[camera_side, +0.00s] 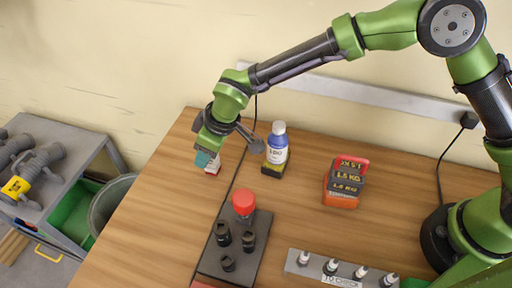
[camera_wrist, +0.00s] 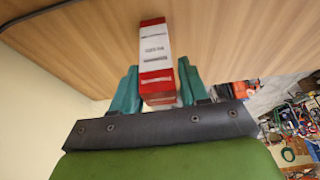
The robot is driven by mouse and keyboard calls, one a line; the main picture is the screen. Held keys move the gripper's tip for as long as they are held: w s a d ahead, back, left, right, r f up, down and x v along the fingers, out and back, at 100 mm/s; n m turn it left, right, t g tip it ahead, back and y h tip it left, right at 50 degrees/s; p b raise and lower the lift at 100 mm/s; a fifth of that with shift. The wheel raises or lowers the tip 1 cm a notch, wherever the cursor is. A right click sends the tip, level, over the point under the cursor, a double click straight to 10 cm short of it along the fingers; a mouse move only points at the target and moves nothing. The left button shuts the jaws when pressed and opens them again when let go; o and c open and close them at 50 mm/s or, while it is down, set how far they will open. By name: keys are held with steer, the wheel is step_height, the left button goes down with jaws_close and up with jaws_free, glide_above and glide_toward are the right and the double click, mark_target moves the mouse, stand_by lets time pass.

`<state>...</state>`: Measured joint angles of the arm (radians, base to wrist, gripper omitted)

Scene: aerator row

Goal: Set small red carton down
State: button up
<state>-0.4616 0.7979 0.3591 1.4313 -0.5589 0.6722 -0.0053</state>
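The small red carton (camera_wrist: 156,52), red with a white label band, sits between the two teal fingers of my gripper (camera_wrist: 158,88) in the wrist view. The fingers lie close along both its sides and look shut on it. Its far end sticks out beyond the fingertips. In the side view the carton (camera_side: 213,164) shows low by the wooden table (camera_side: 150,215), near its back left edge, partly hidden by my gripper (camera_side: 206,158). I cannot tell whether it touches the tabletop.
A red-handled 1.5 KG weight (camera_side: 345,182) is farther right. A dark rack (camera_side: 236,243) with a red-capped item and black fittings is in front, beside a grey strip of small parts (camera_side: 342,271). The left tabletop is clear.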

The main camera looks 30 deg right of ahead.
steer(key=shift+o, duration=1.2)
steer(key=shift+r, duration=0.15)
steer(key=v, duration=1.2)
steer(key=s+d+r+m+t+h, duration=0.1)
steer(key=s+d+r+m, duration=0.2)
steer(key=d, duration=0.6)
steer(key=s+d+r+m+t, duration=0.1)
steer(key=d+r+m, duration=0.1)
steer(key=d+r, duration=0.45)
steer(key=s+d+m+t, duration=0.2)
steer(key=s+d+m, duration=0.6)
steer(key=s+d, duration=0.5)
steer(key=d+f, duration=0.1)
steer(key=d, duration=0.1)
steer(key=shift+d, duration=0.3)
